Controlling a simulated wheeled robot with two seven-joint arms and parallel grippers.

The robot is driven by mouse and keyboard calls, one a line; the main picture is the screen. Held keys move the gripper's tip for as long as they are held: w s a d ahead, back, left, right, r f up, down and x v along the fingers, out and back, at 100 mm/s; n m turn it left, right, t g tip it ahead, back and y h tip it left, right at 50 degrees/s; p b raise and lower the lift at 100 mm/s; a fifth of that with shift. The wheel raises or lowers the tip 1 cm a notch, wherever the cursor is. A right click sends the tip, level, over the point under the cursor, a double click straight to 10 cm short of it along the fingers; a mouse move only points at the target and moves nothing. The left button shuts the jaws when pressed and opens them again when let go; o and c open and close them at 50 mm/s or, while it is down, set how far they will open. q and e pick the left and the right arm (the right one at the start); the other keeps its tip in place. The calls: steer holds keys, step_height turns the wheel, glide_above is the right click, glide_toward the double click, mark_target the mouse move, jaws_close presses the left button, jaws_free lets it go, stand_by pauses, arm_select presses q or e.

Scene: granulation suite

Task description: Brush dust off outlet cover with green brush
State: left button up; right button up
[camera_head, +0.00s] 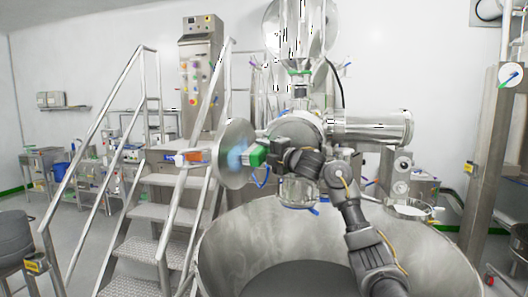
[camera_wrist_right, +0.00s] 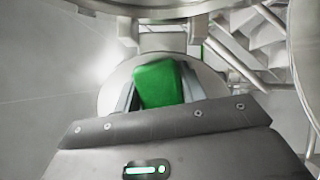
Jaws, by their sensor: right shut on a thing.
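The outlet cover (camera_head: 232,132) is a round shiny metal disc standing open on edge, left of the machine's outlet. My right gripper (camera_head: 272,152) is shut on the green brush (camera_head: 257,157), just right of the disc. A blurred pale-blue patch, perhaps bristles or dust, lies between the brush and the disc face; I cannot tell if they touch. In the right wrist view, the green brush (camera_wrist_right: 158,84) sits between the two fingers of my gripper (camera_wrist_right: 160,95), with the round metal cover (camera_wrist_right: 112,82) behind it. My left gripper is not in view.
A large open steel bowl (camera_head: 340,240) lies below my right arm. Metal stairs (camera_head: 165,210) with handrails (camera_head: 100,110) stand close on the left of the cover. A horizontal steel cylinder (camera_head: 370,127) projects right of the outlet. A control cabinet (camera_head: 200,75) stands behind.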

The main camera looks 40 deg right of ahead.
mark_target(255, 155)
steer(key=shift+r, duration=0.3)
steer(key=shift+s+a+f, duration=0.1)
steer(key=shift+s+a, duration=0.1)
steer(key=shift+a, duration=0.25)
steer(key=shift+s+a, duration=0.15)
steer(key=shift+a, duration=0.3)
steer(key=shift+s+a, duration=0.25)
steer(key=shift+a, duration=0.25)
steer(key=shift+s+a, duration=0.2)
steer(key=shift+a, duration=0.3)
steer(key=shift+s+a, duration=0.3)
steer(key=shift+a, duration=0.65)
steer(key=shift+s+a, duration=0.3)
steer(key=shift+a, duration=0.65)
